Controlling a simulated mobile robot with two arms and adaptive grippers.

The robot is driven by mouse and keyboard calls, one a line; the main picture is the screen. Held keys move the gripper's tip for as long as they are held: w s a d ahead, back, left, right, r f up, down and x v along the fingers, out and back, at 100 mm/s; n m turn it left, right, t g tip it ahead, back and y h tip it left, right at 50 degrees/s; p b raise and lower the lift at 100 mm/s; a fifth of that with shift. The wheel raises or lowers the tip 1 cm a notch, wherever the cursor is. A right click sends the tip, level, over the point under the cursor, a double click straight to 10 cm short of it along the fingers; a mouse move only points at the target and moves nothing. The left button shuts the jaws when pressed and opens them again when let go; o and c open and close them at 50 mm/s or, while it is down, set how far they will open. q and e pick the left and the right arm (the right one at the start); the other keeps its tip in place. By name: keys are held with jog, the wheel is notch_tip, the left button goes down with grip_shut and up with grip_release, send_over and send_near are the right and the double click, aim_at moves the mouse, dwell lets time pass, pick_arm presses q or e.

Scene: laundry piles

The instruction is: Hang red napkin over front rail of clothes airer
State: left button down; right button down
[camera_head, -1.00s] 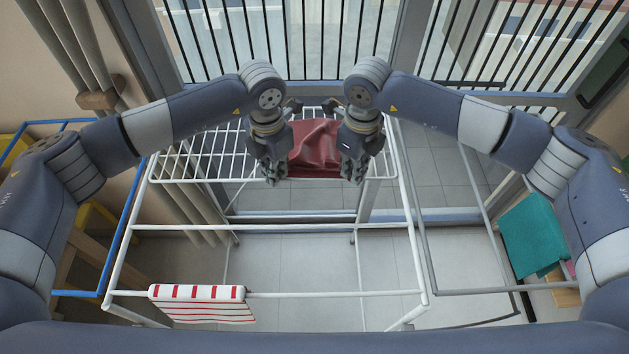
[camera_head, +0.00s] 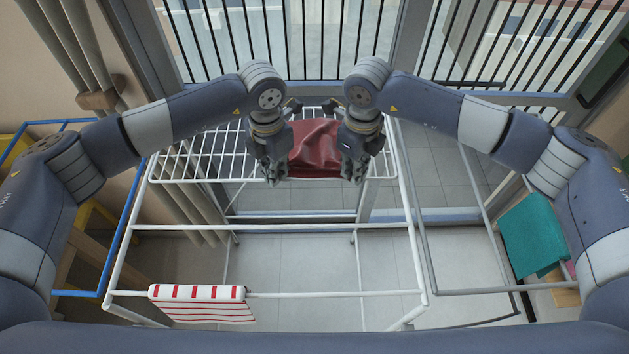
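The red napkin (camera_head: 315,150) is spread between my two grippers, over the far shelf of the white clothes airer (camera_head: 205,160). My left gripper (camera_head: 271,178) is at its left edge and my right gripper (camera_head: 353,176) is at its right edge. The fingers point down and partly hide the napkin's side edges. I cannot tell whether the fingers are closed on the cloth. The front rail (camera_head: 330,294) of the airer runs across the near side, well in front of the napkin.
A red-and-white striped towel (camera_head: 203,303) hangs over the left part of the front rail. The rail to its right is bare. A teal cloth (camera_head: 533,236) hangs at the right. A blue frame (camera_head: 128,230) stands at the left. Railings and a glass door are behind.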

pick_arm(q)
jog(key=shift+r, duration=0.1)
pick_arm(e)
jog(key=shift+r, duration=0.15)
